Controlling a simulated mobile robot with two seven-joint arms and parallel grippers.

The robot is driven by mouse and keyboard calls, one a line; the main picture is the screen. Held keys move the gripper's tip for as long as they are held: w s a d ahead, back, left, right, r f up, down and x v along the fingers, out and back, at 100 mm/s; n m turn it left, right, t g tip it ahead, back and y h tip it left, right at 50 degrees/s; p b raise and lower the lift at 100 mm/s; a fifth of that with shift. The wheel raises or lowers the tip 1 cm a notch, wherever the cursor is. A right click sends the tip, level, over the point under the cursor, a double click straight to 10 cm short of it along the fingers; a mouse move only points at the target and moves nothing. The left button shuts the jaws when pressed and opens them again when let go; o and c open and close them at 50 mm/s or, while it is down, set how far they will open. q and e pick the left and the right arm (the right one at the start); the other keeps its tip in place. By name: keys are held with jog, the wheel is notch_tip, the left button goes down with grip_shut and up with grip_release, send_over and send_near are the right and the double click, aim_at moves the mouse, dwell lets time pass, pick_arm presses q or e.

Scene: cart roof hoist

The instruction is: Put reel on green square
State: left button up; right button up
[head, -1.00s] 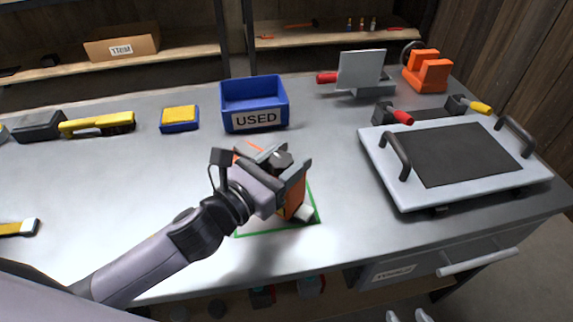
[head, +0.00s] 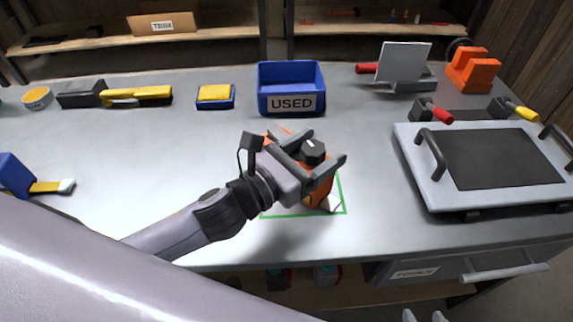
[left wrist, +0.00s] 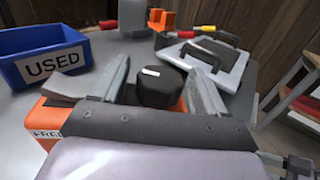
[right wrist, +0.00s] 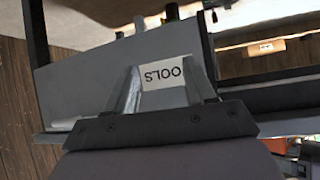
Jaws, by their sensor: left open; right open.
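The reel (head: 319,191) is an orange-sided thing with a black knob on top. It stands on the green square (head: 341,190), an outline on the bench, whose far and left parts are hidden by the reel and my arm. My left gripper (head: 326,147) is open, its fingers on either side of the black knob. In the left wrist view the knob (left wrist: 161,86) sits between the spread fingers, with visible gaps. My right gripper (head: 424,316) barely shows at the bottom of the head view. In the right wrist view it is open (right wrist: 165,85) before a drawer front labelled "TOOLS".
A blue bin (head: 291,104) marked "USED" stands behind the reel. A plate press with handles (head: 500,158) stands to the right. The bench between sponge and reel is clear.

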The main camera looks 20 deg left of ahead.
pick_arm(q)
jog(key=b+v, duration=0.1)
jog(key=v, duration=1)
dwell(0.4)
